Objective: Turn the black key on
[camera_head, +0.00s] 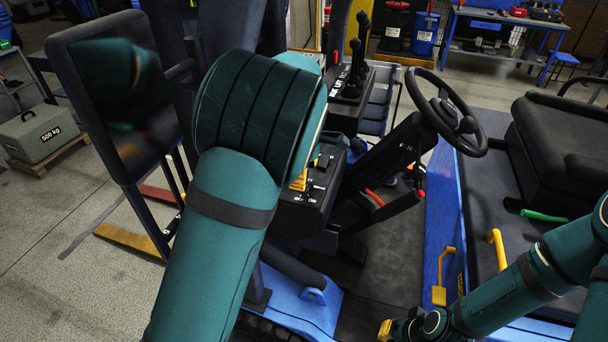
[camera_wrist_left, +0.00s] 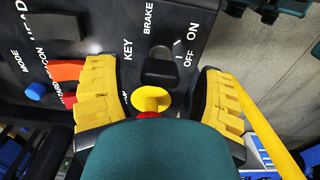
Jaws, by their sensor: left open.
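In the left wrist view the black key (camera_wrist_left: 158,72) sits on a black control panel, beside the printed words KEY, ON and OFF. My left gripper (camera_wrist_left: 156,78) is open, with one ribbed yellow finger on each side of the key and a visible gap to both. A yellow knob (camera_wrist_left: 150,100) with red below it also lies between the fingers, nearer the palm. In the head view my left forearm hides most of this gripper; a yellow finger part (camera_head: 299,181) shows by the panel. My right gripper (camera_head: 388,328) is at the bottom edge, its fingers mostly hidden.
The panel also bears a blue knob (camera_wrist_left: 36,91) and orange-red controls (camera_wrist_left: 66,72) left of the fingers. In the head view, black levers (camera_head: 353,70) stand behind the panel. A steering wheel (camera_head: 446,113) and a black seat (camera_head: 565,150) are to the right.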

